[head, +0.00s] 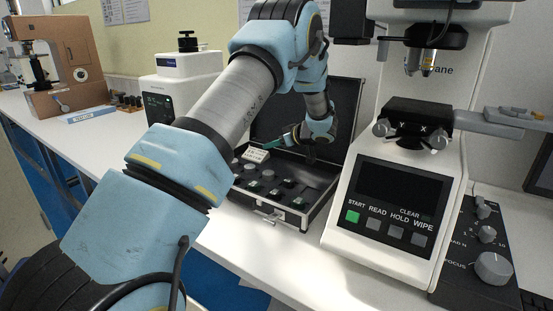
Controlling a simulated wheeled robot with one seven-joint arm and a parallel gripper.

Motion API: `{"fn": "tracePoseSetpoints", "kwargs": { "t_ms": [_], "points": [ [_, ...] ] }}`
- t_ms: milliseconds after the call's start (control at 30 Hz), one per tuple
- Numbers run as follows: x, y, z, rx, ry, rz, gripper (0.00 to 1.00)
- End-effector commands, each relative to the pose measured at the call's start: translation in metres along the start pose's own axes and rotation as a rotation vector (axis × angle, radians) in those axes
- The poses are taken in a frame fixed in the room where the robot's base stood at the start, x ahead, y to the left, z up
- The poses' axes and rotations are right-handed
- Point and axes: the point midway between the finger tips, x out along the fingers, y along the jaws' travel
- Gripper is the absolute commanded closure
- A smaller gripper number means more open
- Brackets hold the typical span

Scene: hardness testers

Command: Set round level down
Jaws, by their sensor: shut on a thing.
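The case's raised lid (345,108) stands behind my gripper. A white hardness tester (385,235) with a dark screen stands close on the right, beside a knob panel (492,265). Another white tester (180,92) and a brown one (65,70) stand left. White bench is clear in front.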

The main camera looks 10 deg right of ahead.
Motion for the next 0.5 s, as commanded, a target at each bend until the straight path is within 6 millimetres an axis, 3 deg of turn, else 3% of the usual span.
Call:
{"fn": "tracePoseSetpoints", "kwargs": {
  "t_ms": [500],
  "points": [
    [0.025, 0.0, 0.046, 0.0, 0.0, 0.001, 1.0]
  ]
}}
